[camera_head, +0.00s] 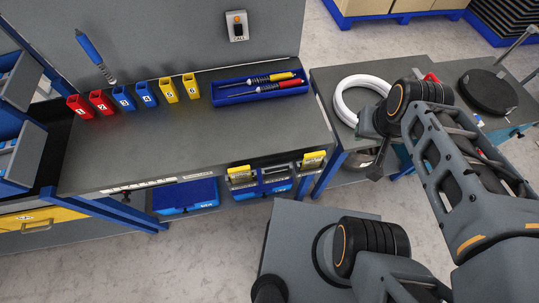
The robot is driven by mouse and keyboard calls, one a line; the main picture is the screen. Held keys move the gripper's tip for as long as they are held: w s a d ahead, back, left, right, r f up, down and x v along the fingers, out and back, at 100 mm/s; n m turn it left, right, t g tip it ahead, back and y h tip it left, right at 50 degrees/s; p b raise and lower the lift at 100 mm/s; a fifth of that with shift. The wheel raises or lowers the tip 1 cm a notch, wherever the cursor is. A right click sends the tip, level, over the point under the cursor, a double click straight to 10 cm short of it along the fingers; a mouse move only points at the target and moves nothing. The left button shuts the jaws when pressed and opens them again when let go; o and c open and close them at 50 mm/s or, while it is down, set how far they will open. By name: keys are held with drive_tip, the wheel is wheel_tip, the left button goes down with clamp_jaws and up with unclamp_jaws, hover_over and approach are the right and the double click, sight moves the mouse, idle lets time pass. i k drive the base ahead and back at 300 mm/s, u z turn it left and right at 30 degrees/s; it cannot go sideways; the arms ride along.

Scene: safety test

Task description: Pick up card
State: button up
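I cannot single out a card for certain in the head view. Several small upright holders stand in a row on the grey workbench (200,143): red ones (78,106), blue ones (123,97) and yellow ones (168,90), with number labels on their fronts. Whether any holds a card is too small to tell. My gripper (376,172) points down at the right, beyond the bench's right end, near the side table. It is small, dark and partly hidden by my wrist; its fingers cannot be made out. No card shows at it.
A blue tray (228,99) with screwdrivers lies at the bench's back right. A white ring (345,99) and a black disc (487,92) lie on the right tables. The bench's middle is clear. Blue bins (184,196) hang below its front edge.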

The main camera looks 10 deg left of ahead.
sight(237, 174)
drive_tip(key=z, duration=0.35)
drive_tip(key=k, duration=1.05)
drive_tip(key=u, duration=1.45)
drive_tip(key=i, duration=0.45)
drive_tip(key=u, duration=0.05)
